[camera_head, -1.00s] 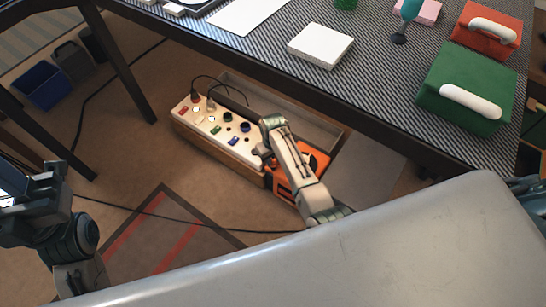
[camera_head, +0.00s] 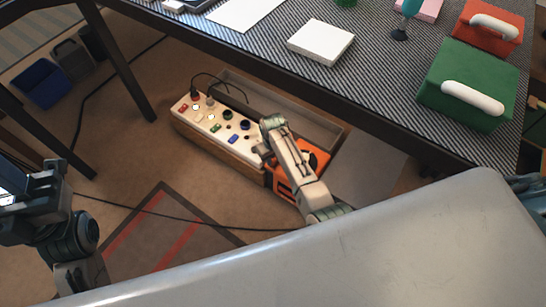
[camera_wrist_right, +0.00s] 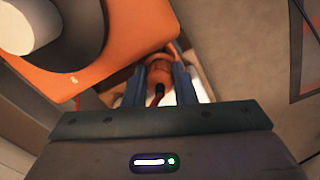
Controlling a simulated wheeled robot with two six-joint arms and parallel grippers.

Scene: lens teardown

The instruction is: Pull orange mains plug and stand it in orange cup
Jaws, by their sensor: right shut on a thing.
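My right gripper (camera_wrist_right: 166,85) is shut on the orange mains plug (camera_wrist_right: 155,68). The plug is a rounded orange body between the two blue-grey fingers, with an orange cord beside it. In the head view, my right gripper (camera_head: 262,152) is low at the right end of the white socket panel (camera_head: 203,120), and the plug is hidden there. I cannot tell if its pins are still in a socket. An orange housing (camera_head: 318,157) stands right beside the gripper, partly behind my arm. I cannot make out a separate orange cup. My left gripper (camera_head: 40,190) is at the left edge, away from the panel.
The panel has dark plugs with cables at its far end and several coloured switches. A grey tray (camera_head: 285,112) runs behind it. The table (camera_head: 300,90) overhangs it, with a green box (camera_head: 468,85) on top. A dark cable (camera_head: 150,213) crosses the floor.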

